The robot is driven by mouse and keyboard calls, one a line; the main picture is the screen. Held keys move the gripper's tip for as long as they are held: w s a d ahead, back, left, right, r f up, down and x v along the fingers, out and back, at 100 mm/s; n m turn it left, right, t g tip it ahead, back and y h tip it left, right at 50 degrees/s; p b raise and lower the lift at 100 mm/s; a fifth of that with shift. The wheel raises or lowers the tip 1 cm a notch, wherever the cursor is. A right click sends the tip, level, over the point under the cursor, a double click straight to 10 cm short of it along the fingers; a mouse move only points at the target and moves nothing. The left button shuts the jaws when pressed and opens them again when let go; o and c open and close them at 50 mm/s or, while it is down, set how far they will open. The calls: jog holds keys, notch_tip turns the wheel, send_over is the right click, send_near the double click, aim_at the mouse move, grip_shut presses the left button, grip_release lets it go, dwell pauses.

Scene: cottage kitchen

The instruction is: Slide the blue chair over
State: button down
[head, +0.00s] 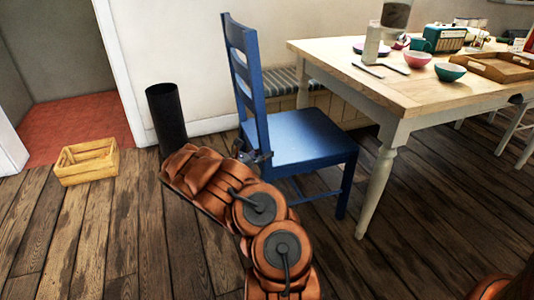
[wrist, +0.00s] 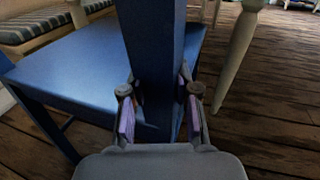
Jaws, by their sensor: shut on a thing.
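The blue chair (head: 300,138) stands upright on the wood floor, its seat facing right toward the table. Its ladder back is on the left side. My gripper (head: 258,155) is at the near back post, about seat height, mostly hidden behind my copper-coloured arm in the head view. In the wrist view the blue post (wrist: 156,50) rises between the two fingers of my gripper (wrist: 160,105), which are shut on it. The chair's seat (wrist: 75,75) shows to the left of the post. The chair's lower back legs are partly hidden by my arm.
The dining table (head: 370,85) stands right of the chair, its near leg (head: 378,190) close to the seat's front. A black cylinder (head: 167,118) and a wooden crate (head: 87,162) stand left. A cushioned bench (head: 285,80) lies behind. The floor at front left is clear.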

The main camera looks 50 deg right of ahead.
jog(key=shift+w, duration=0.1)
jog(key=c, duration=0.8)
grip_release()
jog(key=shift+a, duration=0.1)
jog(key=v, duration=1.2)
